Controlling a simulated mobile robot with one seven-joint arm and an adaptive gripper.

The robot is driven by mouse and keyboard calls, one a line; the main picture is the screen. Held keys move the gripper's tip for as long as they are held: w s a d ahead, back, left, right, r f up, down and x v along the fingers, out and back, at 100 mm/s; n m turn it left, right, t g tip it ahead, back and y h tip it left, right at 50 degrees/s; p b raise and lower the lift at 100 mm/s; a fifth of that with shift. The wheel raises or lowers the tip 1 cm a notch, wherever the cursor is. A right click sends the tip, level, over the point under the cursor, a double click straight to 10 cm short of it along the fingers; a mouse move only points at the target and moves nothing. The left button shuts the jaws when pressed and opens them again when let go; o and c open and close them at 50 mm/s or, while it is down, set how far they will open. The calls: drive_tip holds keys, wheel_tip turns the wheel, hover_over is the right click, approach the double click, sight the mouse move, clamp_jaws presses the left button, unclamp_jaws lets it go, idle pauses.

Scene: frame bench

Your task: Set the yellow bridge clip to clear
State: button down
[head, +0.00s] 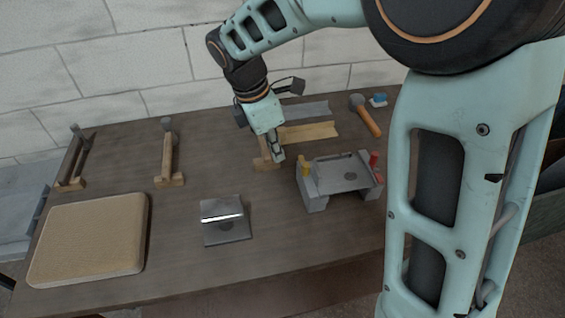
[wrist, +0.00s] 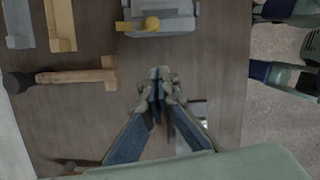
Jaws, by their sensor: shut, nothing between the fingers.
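The grey bridge (head: 333,184) stands on the bench, right of my gripper. The yellow bridge clip (head: 305,169) is at its left end in the head view and stands up above the block there. In the wrist view the yellow clip (wrist: 124,26) sticks out to the left along the near edge of the bridge (wrist: 165,30). A red clip (head: 374,159) is at the bridge's right end. My gripper (head: 279,157) is shut and empty, pointing down left of the bridge. In the wrist view my gripper (wrist: 160,73) is apart from the yellow clip.
A wooden-handled tool (wrist: 75,76) lies close beside my gripper. A grey strip and a yellowish strip (head: 308,133) lie behind. A metal bracket (head: 226,230) stands in front, and a tan pad (head: 88,237) lies at left. A hammer (head: 368,118) lies at back right.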

drive_tip(key=shift+v, duration=1.75)
drive_tip(key=shift+s+a, duration=0.1)
drive_tip(key=shift+s, duration=0.05)
